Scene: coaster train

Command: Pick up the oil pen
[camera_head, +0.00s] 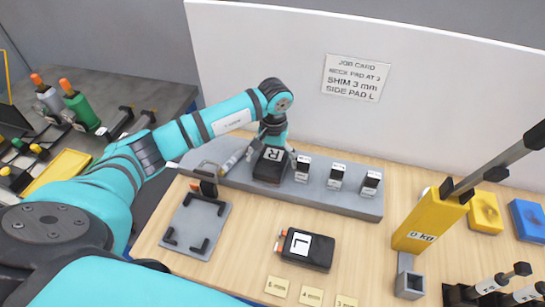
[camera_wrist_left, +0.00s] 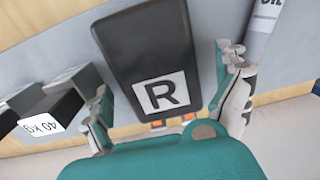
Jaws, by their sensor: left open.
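The oil pen (camera_head: 231,161) is a light grey cylinder lying at the left part of the grey rack. Its end with the letters "OIL" shows at the top right of the left wrist view (camera_wrist_left: 265,25), beyond one finger. My left gripper (camera_head: 271,152) is open over the black pad marked R (camera_head: 271,165), to the right of the pen. In the left wrist view, the pad (camera_wrist_left: 145,55) lies between the spread fingers (camera_wrist_left: 165,92), and the pen is outside them. My right gripper is not in view.
Several small labelled weights (camera_head: 337,178) stand on the grey rack (camera_head: 330,202) right of the pad. A black pad marked L (camera_head: 306,249) lies on the wooden table. A grey plate with black corners (camera_head: 196,226) and a yellow 0 kg device (camera_head: 428,222) stand nearby. A white panel (camera_head: 260,60) rises behind.

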